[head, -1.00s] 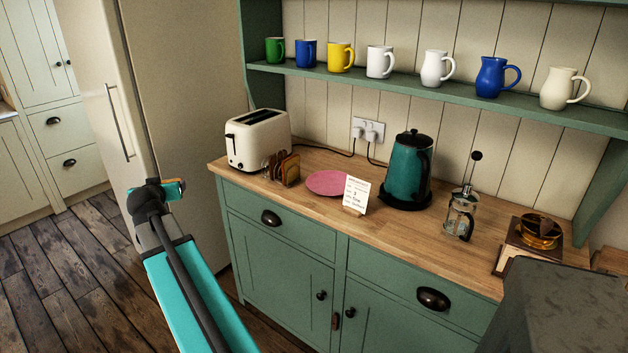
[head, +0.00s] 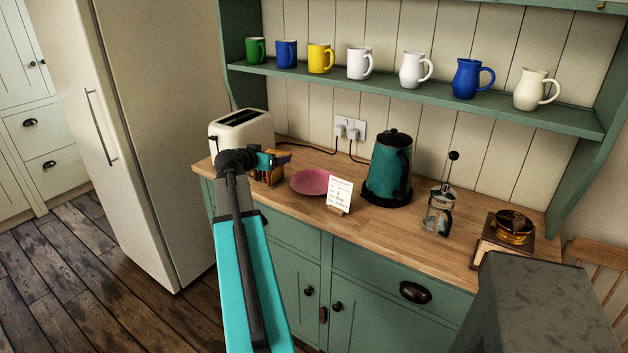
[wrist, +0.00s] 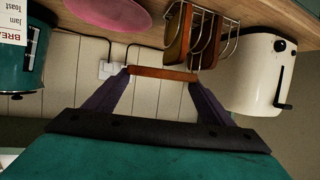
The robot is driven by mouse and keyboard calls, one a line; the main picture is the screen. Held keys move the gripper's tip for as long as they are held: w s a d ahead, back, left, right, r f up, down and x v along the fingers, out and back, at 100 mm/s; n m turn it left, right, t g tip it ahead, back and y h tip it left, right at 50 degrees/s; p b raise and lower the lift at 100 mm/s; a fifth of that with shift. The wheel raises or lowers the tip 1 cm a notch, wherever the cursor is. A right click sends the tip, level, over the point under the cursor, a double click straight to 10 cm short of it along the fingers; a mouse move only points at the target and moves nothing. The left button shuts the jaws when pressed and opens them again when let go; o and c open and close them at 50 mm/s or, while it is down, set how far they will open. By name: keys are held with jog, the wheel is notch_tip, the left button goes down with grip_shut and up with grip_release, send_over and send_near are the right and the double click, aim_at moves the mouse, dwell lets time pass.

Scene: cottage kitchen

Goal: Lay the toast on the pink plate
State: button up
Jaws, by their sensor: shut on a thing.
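My gripper (head: 270,160) is shut on a slice of toast (wrist: 162,74), which spans edge-on between the two fingertips in the wrist view. In the head view the gripper is in front of the toaster's right side and appears over the toast rack (wrist: 231,48); the arm partly hides both. More brown slices stand in that wire rack. The pink plate (head: 310,182) lies bare on the wooden counter, right of the gripper; it also shows in the wrist view (wrist: 110,12), where the picture is upside down.
The cream toaster (head: 240,128) stands at the counter's left end. A small written card (head: 340,194) stands just right of the plate, with a teal kettle (head: 390,165) beyond. Mugs and jugs line the shelf (head: 440,100).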

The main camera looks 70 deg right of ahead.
jog(key=s+d+m+g+p, duration=0.1)
jog(key=s+d, duration=0.5)
jog(key=s, duration=0.8)
jog(key=shift+s+r+m+g, duration=0.15)
jog(key=shift+r+m+g, duration=0.15)
jog(key=shift+m+g, duration=0.7)
jog(key=shift+d+f, duration=0.1)
jog(key=shift+f, duration=0.05)
jog(key=p, duration=0.2)
send_over(317, 190)
jog(key=shift+f, duration=3)
jog(key=shift+f+p, duration=0.45)
jog(key=shift+f, duration=1.45)
jog(key=shift+f+b, duration=0.6)
jog(key=shift+b, duration=0.55)
